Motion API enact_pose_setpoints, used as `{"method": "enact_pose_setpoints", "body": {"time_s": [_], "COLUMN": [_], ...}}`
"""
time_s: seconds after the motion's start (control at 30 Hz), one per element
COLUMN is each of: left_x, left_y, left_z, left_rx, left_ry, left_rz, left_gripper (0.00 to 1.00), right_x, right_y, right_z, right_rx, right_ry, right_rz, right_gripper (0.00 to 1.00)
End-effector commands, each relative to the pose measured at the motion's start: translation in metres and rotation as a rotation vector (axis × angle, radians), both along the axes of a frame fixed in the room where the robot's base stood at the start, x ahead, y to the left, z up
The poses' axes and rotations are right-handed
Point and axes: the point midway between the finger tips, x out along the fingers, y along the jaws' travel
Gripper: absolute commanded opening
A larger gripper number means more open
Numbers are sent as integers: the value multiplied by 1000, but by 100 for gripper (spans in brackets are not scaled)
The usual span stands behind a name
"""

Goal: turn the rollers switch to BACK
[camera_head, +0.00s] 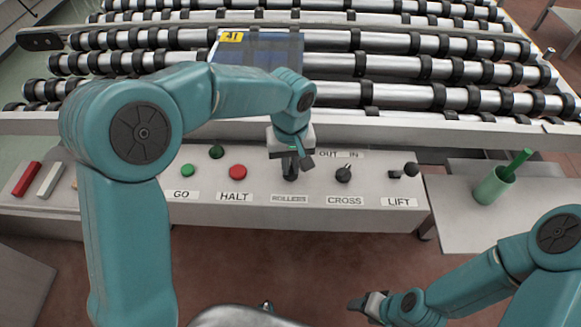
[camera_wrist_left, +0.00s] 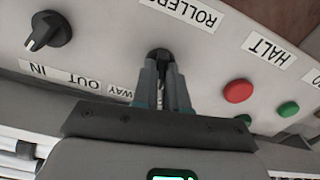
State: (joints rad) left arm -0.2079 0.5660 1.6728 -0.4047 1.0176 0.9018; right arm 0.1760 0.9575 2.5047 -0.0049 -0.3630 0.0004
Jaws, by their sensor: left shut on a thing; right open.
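The rollers switch (camera_wrist_left: 159,53) is a black knob on the grey control panel, above the ROLLERS label (camera_head: 289,199) in the head view. My left gripper (camera_head: 291,172) reaches down from above and is shut on this knob. In the left wrist view my left gripper's fingers (camera_wrist_left: 165,85) close around the knob, hiding most of it and its pointer. Part of a label ending in WAY (camera_wrist_left: 122,91) shows beside the fingers. No BACK lettering is readable. My right gripper (camera_head: 362,305) is open and empty, low in front of the panel.
The CROSS knob (camera_head: 343,174) and LIFT switch (camera_head: 403,171) are right of the rollers switch. The red HALT button (camera_head: 237,172) and green GO button (camera_head: 188,170) are left. A green cup (camera_head: 494,187) stands on the right side table. A roller bed (camera_head: 400,67) lies behind.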

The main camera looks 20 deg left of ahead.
Motion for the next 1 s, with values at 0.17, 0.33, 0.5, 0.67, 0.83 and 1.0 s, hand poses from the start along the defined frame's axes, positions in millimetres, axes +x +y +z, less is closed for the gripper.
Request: {"method": "enact_pose_setpoints", "body": {"time_s": [0.17, 0.33, 0.5, 0.67, 0.83, 1.0], "left_x": [1, 1, 1, 1, 1, 1], "left_y": [0, 0, 0, 1, 1, 1], "left_z": [-1, 0, 0, 1, 1, 2], "left_rx": [-1, -1, -1, -1, -1, -1], "left_ry": [-7, -6, -6, -6, -6, -6], "left_rz": [152, 274, 362, 415, 442, 450], "left_gripper": [0, 0, 0, 0, 0, 0], "right_x": [0, 0, 0, 0, 0, 0], "right_y": [0, 0, 0, 0, 0, 0], "right_z": [-12, -18, -21, -24, -24, -24], "right_rx": [0, 0, 0, 0, 0, 0], "right_ry": [0, 0, 0, 0, 0, 0], "right_rz": [0, 0, 0, 0, 0, 0], "right_gripper": [59, 59, 59, 59, 59, 59]}}
